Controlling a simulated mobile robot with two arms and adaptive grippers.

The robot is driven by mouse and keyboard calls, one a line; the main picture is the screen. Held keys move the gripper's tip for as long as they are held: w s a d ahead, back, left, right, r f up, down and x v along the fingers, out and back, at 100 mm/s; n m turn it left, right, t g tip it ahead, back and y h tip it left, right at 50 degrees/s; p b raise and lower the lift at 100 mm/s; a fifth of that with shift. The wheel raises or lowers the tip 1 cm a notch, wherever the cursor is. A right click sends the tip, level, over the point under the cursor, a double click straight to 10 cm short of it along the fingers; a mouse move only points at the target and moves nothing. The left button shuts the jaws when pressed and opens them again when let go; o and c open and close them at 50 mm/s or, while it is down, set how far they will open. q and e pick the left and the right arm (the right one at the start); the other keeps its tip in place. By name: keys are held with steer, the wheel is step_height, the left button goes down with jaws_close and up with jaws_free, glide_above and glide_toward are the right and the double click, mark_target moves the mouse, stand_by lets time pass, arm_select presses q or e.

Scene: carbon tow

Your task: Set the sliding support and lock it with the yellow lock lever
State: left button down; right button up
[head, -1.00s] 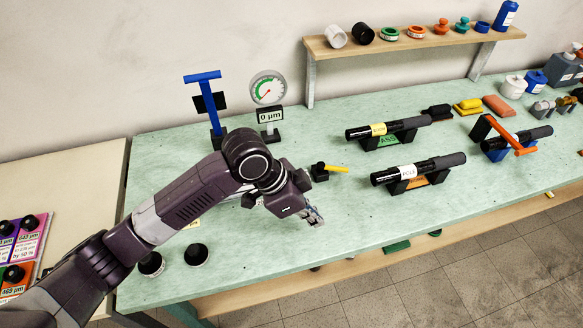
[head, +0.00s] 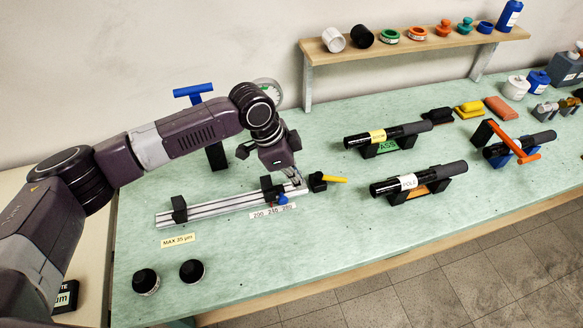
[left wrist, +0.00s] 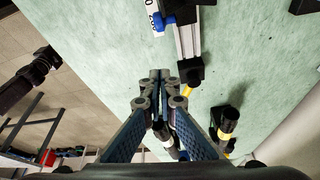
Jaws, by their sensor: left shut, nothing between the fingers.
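The silver rail (head: 225,205) lies on the green bench. Its left end carries a black upright support (head: 179,210). The black sliding support (head: 267,189), with a blue part (head: 283,198), sits near its right end, above the 200 to 280 scale label (head: 272,212). A black end block (head: 317,182) carries the yellow lock lever (head: 335,179), which points right. My left gripper (head: 298,184) is shut and empty over the rail's right end, left of the lever. The left wrist view shows the closed fingers (left wrist: 158,80) beside the end block (left wrist: 192,73). My right gripper is out of view.
Two black tubes on cradles, one yellow-labelled (head: 378,136) and one white-labelled (head: 408,182), lie to the right. Two black cups (head: 191,271) stand in front of the rail. A dial gauge (head: 268,90) stands partly hidden behind my arm. The front middle is clear.

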arm_select(q)
steer(key=p+x, duration=0.1)
steer(key=x, duration=0.2)
steer(key=shift+d+f, duration=0.15)
steer(key=shift+f, duration=0.15)
steer(key=a, duration=0.1)
steer(key=a+f+p, duration=0.1)
steer(key=a, duration=0.1)
steer(key=shift+s+f, duration=0.15)
steer(key=shift+a+f+p, duration=0.2)
steer(key=shift+a+p, duration=0.15)
steer(key=shift+a, duration=0.05)
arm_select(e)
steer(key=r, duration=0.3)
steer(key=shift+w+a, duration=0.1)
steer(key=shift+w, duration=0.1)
arm_select(q)
steer(key=shift+d, duration=0.1)
